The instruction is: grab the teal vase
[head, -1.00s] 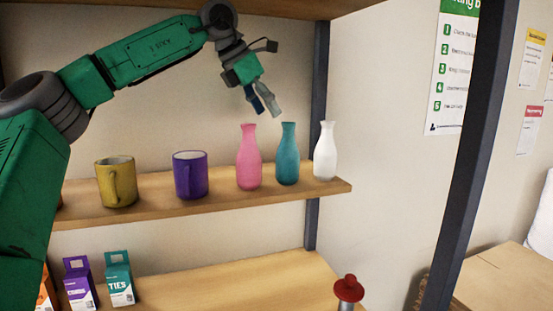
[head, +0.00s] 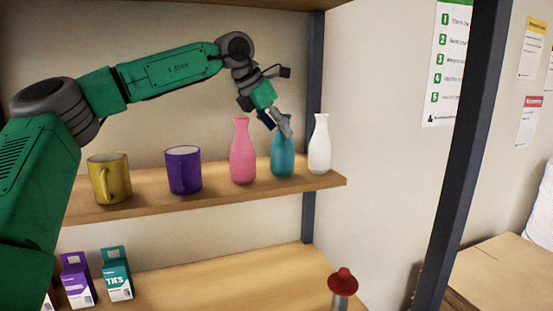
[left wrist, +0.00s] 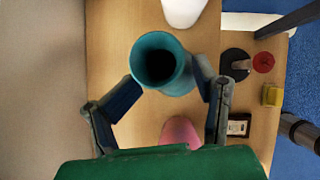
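The teal vase (head: 283,158) stands upright on the upper shelf, between a pink vase (head: 243,153) and a white vase (head: 320,146). My left gripper (head: 277,122) is at the top of the teal vase and hides part of its neck. In the left wrist view the teal vase's round dark mouth (left wrist: 158,66) lies between the spread fingers of my left gripper (left wrist: 162,95). The fingers are open, with a gap showing on the left finger's side. The pink vase (left wrist: 180,131) shows below it and the white vase (left wrist: 183,8) above it. My right gripper is not in view.
A purple mug (head: 183,171) and a yellow mug (head: 109,180) stand left on the same shelf (head: 218,193). A dark post (head: 314,100) rises behind the vases. Small boxes (head: 116,274) and a red-topped item (head: 342,282) are lower down.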

